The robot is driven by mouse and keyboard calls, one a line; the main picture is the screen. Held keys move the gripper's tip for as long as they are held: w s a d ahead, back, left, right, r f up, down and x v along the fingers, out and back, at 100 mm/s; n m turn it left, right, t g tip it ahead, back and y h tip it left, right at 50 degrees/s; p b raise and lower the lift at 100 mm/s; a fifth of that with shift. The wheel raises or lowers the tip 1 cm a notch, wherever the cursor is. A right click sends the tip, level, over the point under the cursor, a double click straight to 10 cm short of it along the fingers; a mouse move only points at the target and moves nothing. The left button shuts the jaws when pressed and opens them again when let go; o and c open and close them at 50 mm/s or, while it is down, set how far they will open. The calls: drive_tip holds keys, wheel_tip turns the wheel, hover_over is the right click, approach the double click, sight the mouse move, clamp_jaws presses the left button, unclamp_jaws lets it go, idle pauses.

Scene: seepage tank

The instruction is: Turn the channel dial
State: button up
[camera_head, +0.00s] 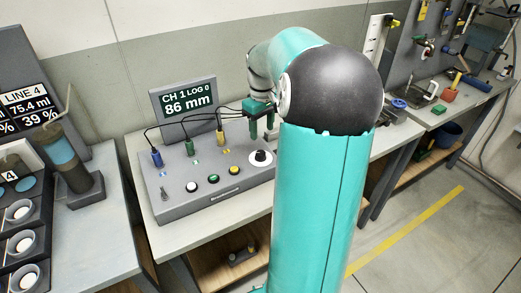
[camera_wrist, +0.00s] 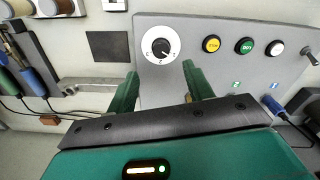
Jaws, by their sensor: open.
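The channel dial is a black knob on a white disc (camera_head: 261,158) at the right end of the grey sloped console (camera_head: 225,192). In the wrist view the dial (camera_wrist: 160,46) lies upper centre, with small marks around its knob. My gripper (camera_head: 262,124) is above and slightly behind the dial in the head view. In the wrist view its green fingers (camera_wrist: 163,80) are spread and empty, with the dial beyond and between their tips. The fingers appear clear of the knob. The display (camera_head: 186,101) reads "CH 1 LOG 0, 86 mm".
The console carries white, green and yellow buttons (camera_head: 234,171), a toggle switch (camera_head: 164,193) and cabled plugs, including a blue plug (camera_head: 157,158). A tilted cylinder (camera_head: 68,160) stands on the left bench. A cluttered workbench (camera_head: 440,105) is at right. My arm hides the bench centre.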

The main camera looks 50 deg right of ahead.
sight(260, 153)
wheel_tip(260, 153, down, 10)
drive_tip(key=shift+a+r, duration=0.1)
drive_tip(key=shift+r, duration=0.05)
drive_tip(key=c, duration=1)
drive_tip(key=shift+m, duration=0.3)
drive_tip(key=m, duration=0.5)
drive_tip(key=shift+w+a+r, duration=0.1)
drive_tip(key=m, duration=0.6)
